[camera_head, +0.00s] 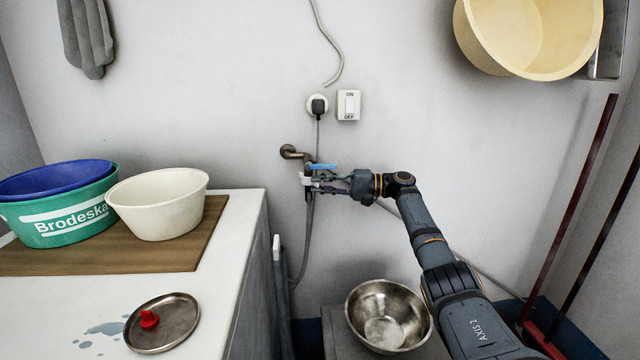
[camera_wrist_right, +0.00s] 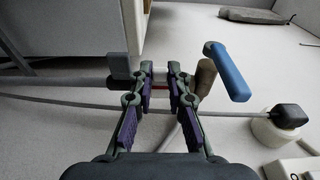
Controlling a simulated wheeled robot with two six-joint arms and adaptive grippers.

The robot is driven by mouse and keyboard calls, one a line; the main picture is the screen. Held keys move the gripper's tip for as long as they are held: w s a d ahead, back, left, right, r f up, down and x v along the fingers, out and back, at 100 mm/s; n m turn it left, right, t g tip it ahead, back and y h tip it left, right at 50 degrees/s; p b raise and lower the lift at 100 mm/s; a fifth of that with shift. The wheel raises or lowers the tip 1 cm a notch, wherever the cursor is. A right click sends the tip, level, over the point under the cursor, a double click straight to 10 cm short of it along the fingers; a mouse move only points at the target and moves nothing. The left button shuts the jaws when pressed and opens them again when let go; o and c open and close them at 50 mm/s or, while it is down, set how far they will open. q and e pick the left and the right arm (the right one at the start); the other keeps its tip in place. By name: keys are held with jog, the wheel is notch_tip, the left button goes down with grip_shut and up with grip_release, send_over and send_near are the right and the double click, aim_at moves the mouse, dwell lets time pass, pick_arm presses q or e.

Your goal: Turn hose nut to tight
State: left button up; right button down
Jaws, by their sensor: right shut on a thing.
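My right gripper (camera_head: 318,183) comes from the right to the wall tap (camera_head: 294,153) with the blue lever (camera_head: 322,166). It is shut on the hose nut (camera_head: 306,179), a small pale collar under the tap. In the right wrist view, the fingertips (camera_wrist_right: 160,74) are at either side of the nut (camera_wrist_right: 160,81), which shows a thin red line and is mostly hidden. The blue lever (camera_wrist_right: 229,72) is just right of the fingers there. The grey hose (camera_head: 307,235) hangs down from the nut. My left gripper is not in view.
A washtrough counter (camera_head: 235,235) stands at left with basins and a metal plate (camera_head: 162,322) holding a red piece (camera_head: 149,319). A plug (camera_head: 318,106) and ON/OFF switch (camera_head: 348,105) are above the tap.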

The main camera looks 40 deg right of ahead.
jog(key=shift+d+g, duration=0.1)
jog(key=shift+g, duration=0.2)
dwell(0.4)
jog(key=c, duration=1.3)
grip_release()
jog(key=shift+s, duration=0.1)
jog(key=v, duration=1.2)
jog(key=shift+f, duration=0.25)
